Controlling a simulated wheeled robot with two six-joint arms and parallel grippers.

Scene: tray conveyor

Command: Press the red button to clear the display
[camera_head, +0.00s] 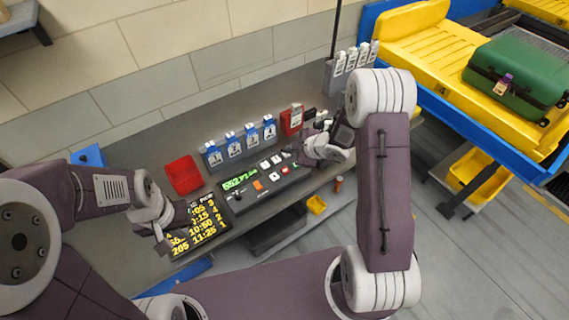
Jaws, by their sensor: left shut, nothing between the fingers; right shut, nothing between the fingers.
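A dark console on the bench has a green-lit display (238,180) with digits on it. A small red button (285,170) sits on the console, right of an orange key (258,185) and several white keys (265,165). My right gripper (296,156) is shut and empty at the console's right end, close to the red button. I cannot tell its height above the console or whether it touches. My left gripper (164,238) is shut and empty, beside the board with yellow times (202,220), well left of the red button.
A red tray (184,175) lies left of the console. Blue-and-white numbered tags (233,145) and a red holder (291,120) stand behind it. A grey rack (340,72) stands at the back. A green suitcase (517,75) lies on a yellow tray at right.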

